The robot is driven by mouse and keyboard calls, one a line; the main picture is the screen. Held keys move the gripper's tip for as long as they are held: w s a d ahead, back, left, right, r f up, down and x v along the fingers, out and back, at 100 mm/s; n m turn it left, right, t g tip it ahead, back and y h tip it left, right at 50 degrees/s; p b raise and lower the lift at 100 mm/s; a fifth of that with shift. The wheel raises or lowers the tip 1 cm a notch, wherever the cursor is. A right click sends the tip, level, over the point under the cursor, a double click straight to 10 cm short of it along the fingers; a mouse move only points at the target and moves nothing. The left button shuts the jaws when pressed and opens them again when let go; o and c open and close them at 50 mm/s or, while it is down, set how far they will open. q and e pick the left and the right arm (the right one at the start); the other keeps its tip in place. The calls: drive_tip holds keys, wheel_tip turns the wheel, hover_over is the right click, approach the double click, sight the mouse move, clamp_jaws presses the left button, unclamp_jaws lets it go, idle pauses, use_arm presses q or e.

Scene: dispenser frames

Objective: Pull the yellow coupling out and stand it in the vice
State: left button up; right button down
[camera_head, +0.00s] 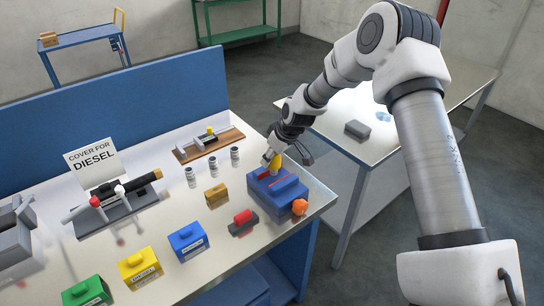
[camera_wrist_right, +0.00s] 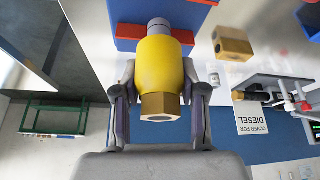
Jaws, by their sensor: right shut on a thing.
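The yellow coupling (camera_head: 277,161) is upright above the blue vice (camera_head: 290,193), at the bench's right end. In the right wrist view the yellow coupling (camera_wrist_right: 165,62) has a brass hex end towards the wrist and a grey end towards the vice. The vice (camera_wrist_right: 125,33) shows there with red jaw faces beside that grey end. I cannot tell how deep the grey end sits between the jaws. My right gripper (camera_head: 270,156) is shut on the coupling, with a finger on each side (camera_wrist_right: 160,98). My left gripper is not in view.
A fixture with a dark bar (camera_head: 145,185) stands before the DIESEL sign (camera_head: 91,160). Green (camera_head: 88,292), yellow (camera_head: 140,268) and blue (camera_head: 188,241) boxes line the front. A brass block (camera_head: 216,195), a red-grey part (camera_head: 243,222) and an orange knob (camera_head: 300,207) are near the vice.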

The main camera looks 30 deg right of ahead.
drive_tip(key=shift+f+b, duration=0.85)
drive_tip(key=shift+f, duration=0.15)
drive_tip(key=c, duration=0.6)
unclamp_jaws()
drive_tip(key=shift+o, duration=0.2)
drive_tip(key=v, duration=1.2)
